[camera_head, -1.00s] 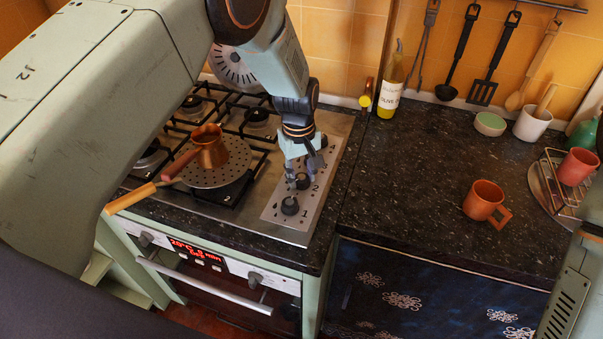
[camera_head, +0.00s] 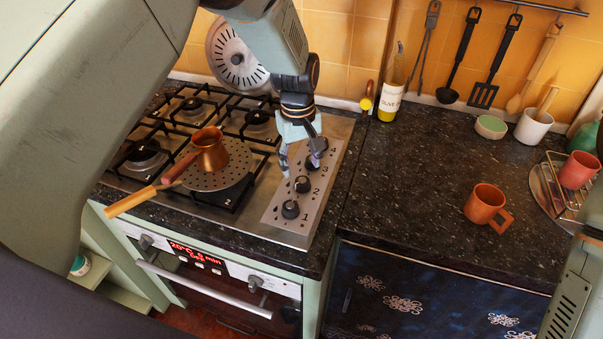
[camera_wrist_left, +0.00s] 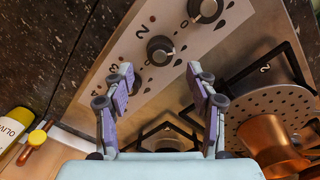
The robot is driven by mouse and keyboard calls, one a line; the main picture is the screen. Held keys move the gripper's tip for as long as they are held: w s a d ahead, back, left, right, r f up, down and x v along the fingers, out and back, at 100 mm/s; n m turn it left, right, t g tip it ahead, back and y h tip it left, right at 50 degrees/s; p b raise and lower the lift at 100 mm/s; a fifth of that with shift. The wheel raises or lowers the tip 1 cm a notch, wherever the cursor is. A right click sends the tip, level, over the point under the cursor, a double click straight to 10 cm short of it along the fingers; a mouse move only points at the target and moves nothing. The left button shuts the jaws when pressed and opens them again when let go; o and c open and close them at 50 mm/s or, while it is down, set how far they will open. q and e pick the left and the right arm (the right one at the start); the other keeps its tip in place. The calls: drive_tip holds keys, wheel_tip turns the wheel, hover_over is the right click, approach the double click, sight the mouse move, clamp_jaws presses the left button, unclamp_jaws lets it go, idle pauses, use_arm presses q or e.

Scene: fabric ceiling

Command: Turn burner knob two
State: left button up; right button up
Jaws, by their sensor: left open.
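Burner knob two (camera_head: 302,184) is a black round knob on the steel control panel (camera_head: 270,213), beside the printed 2. It also shows in the left wrist view (camera_wrist_left: 160,50), just beyond my fingertips, with a pale pointer line. My left gripper (camera_head: 300,163) is open and empty over the panel, near knobs two and three. Its fingers (camera_wrist_left: 168,85) are spread and knob two is not between them. Knob one (camera_head: 290,209) is nearer the front edge. Knob three (camera_head: 312,163) is partly hidden by a finger. My right gripper is out of view.
A copper pot (camera_head: 210,152) with a wooden handle stands on a perforated disc (camera_head: 236,172) on the hob, left of the panel. An olive oil bottle (camera_head: 389,98) stands behind. An orange mug (camera_head: 485,204) is on the dark counter, whose middle is clear.

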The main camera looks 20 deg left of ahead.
sight(300, 181)
use_arm(q)
wheel_tip(300, 181, up, 7)
drive_tip(key=shift+s, duration=0.15)
drive_tip(key=shift+a, duration=0.1)
idle(0.3)
drive_tip(key=shift+s+f, duration=0.1)
